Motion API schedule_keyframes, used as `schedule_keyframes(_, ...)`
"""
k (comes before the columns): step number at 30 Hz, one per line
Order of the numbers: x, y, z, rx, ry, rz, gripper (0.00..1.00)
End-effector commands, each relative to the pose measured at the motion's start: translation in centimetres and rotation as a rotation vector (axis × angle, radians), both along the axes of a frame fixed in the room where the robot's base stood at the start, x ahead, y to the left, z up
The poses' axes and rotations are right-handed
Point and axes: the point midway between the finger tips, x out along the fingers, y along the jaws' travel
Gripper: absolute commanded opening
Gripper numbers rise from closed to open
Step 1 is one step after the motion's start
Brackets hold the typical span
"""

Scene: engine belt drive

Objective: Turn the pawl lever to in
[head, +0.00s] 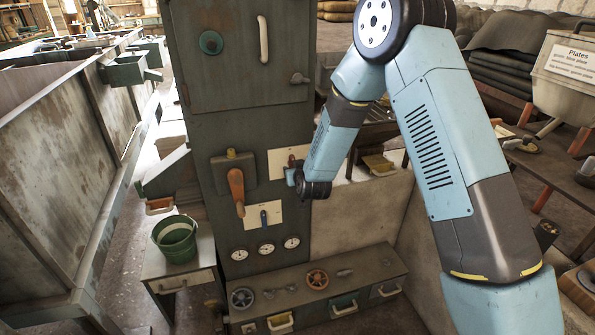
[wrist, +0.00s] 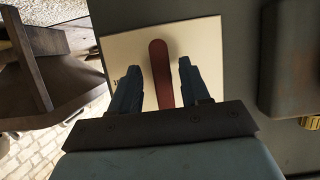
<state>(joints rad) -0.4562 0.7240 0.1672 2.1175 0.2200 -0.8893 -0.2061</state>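In the wrist view a dark red lever (wrist: 160,65) points up the picture on a cream plate (wrist: 205,38). My gripper (wrist: 156,68) is open, with one finger on each side of the lever and a gap on both sides. Its depth relative to the lever is hard to tell. The lever's lower end is hidden behind my gripper. Small lettering at the plate's left is mostly covered by a finger. In the head view my gripper (head: 292,177) is at the same plate (head: 277,158) on the green cabinet front, hiding most of the lever.
On the cabinet, left of my gripper, are a large orange-brown handle (head: 236,190) and a second cream plate with a blue lever (head: 263,217). A green bucket (head: 176,241) stands at the left.

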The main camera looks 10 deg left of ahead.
Motion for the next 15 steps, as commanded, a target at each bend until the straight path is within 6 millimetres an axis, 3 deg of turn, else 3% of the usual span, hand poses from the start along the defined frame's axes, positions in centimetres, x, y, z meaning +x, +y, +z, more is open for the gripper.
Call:
schedule_keyframes(8, -0.1, 0.0, 0.2, 0.002, -0.003, 0.001, 0.47)
schedule_keyframes(15, -2.2, -1.0, 1.3, 0.003, -0.004, 0.001, 0.47)
